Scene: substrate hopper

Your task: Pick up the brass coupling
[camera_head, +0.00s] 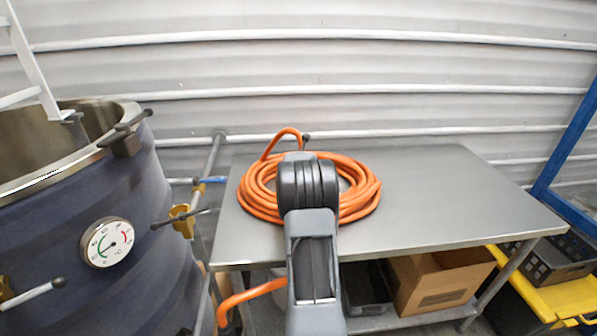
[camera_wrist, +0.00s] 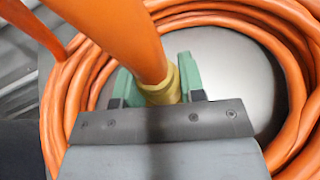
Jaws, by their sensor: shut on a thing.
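The brass coupling (camera_wrist: 163,92) is a yellowish collar on the end of a thick orange hose (camera_wrist: 115,35) in the wrist view. My gripper (camera_wrist: 157,84) has green fingers on both sides of the coupling and is shut on it. The lower part of the coupling is hidden behind the gripper's dark front plate. In the head view my arm covers the gripper and coupling. The orange hose coil (camera_head: 257,190) lies on the steel table around that spot.
The steel table (camera_head: 440,190) is bare right of the coil. A dark blue tank (camera_head: 60,240) with a dial gauge (camera_head: 107,243) stands at left, with valves and handles jutting toward the table. A cardboard box (camera_head: 435,280) sits on the lower shelf. A yellow cart (camera_head: 560,300) is at lower right.

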